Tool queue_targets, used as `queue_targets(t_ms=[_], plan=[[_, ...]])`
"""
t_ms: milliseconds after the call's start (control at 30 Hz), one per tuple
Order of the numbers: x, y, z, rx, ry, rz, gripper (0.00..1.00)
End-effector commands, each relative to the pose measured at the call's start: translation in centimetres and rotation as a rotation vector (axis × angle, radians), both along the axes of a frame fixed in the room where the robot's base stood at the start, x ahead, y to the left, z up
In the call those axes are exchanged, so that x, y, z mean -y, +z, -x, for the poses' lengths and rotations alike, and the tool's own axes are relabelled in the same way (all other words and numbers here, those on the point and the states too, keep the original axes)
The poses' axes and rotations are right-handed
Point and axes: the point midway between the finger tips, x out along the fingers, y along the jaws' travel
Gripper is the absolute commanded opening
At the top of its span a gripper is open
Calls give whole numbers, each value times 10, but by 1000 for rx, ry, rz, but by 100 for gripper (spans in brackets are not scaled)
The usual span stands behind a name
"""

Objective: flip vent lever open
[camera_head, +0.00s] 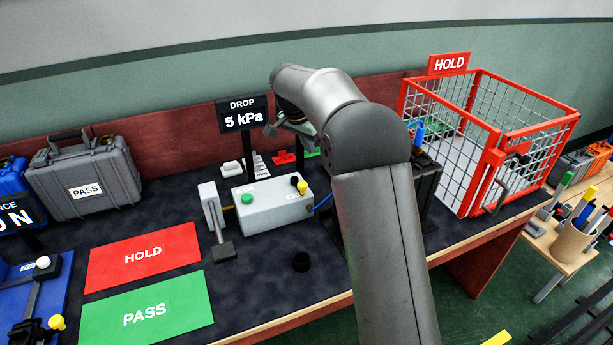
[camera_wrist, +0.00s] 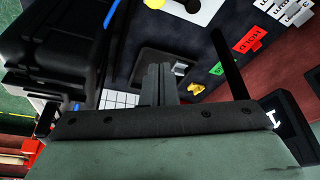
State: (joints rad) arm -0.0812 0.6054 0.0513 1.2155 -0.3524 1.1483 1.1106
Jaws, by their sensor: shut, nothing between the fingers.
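My gripper (camera_wrist: 161,72) is shut and empty, its two dark fingers together in the wrist view. Right beside the fingers is a yellow knob or lever end (camera_wrist: 188,92), close to a grey plate with a dark recess (camera_wrist: 165,63). I cannot tell whether the fingers touch it. No readable label marks it as the vent lever. In the head view my arm hides the fingertips and that spot. A grey box (camera_head: 265,212) in front of the display has a green button (camera_head: 247,199), a black knob (camera_head: 294,180) and a yellow knob (camera_head: 302,187).
A display (camera_head: 243,115) reads DROP 5 kPa. A red wire HOLD cage (camera_head: 470,150) stands right. A grey PASS case (camera_head: 84,180) stands at back left. Red HOLD (camera_head: 143,257) and green PASS (camera_head: 146,311) mats lie front left.

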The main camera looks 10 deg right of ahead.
Motion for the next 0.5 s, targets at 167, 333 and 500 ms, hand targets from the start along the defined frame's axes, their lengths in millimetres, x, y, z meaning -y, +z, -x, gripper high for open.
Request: queue_targets(t_ms=[167,333,500], plan=[[0,1,0,1,0,-1,0],[1,-2,0,0,1,0,0],[6,-20,-4,-3,0,0,0]])
